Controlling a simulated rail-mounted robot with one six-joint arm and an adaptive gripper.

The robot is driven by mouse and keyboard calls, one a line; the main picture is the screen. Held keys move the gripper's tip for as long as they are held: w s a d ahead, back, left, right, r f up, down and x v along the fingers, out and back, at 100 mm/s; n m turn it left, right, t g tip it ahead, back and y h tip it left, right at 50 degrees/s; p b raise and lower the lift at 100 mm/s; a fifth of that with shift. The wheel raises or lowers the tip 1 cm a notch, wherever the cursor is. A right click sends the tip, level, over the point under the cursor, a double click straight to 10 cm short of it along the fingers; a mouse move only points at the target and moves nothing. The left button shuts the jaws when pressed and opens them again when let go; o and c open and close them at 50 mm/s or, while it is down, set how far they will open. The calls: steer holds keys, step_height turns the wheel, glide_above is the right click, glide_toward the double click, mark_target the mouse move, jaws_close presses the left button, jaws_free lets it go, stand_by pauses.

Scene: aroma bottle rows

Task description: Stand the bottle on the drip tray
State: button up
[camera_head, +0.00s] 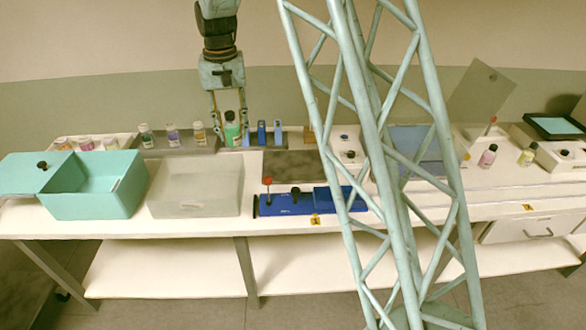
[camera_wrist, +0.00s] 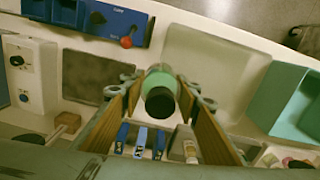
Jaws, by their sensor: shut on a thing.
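My gripper (camera_head: 231,137) is shut on a green bottle (camera_head: 232,128) with a black cap, which looks upright. In the wrist view the bottle (camera_wrist: 160,84) is seen from its cap end, between the brown finger pads of my gripper (camera_wrist: 160,98). It is over or just in front of the grey back rack; the head view does not show whether its base is clear. A flat dark grey panel (camera_head: 290,165), which looks like the drip tray, lies empty to the right and nearer the front. It also shows left of the bottle in the wrist view (camera_wrist: 98,78).
Several bottles (camera_head: 172,134) stand left on the rack, with blue upright pieces (camera_head: 262,132) to the right. A translucent bin (camera_head: 195,190), an open teal box (camera_head: 95,190) and a blue fixture with a red-knobbed lever (camera_head: 290,204) stand in front.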

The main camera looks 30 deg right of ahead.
steer(key=shift+d, duration=0.1)
steer(key=w+d+f+m+p, duration=0.1)
steer(key=d+f+m, duration=0.5)
steer(key=d, duration=0.6)
steer(key=w+d+f+m+p, duration=0.1)
steer(key=w+d+f+m, duration=0.2)
steer(key=d, duration=0.9)
step_height(320, 180, down, 4)
steer(key=m, duration=0.3)
steer(key=shift+w+d+r+m+p, duration=0.2)
steer(key=shift+w+m+p, duration=0.1)
steer(key=shift+m+p, duration=0.1)
steer(key=shift+f, duration=3.1)
steer(key=shift+f+b, duration=0.35)
steer(key=shift+f, duration=1.55)
steer(key=shift+f, duration=0.2)
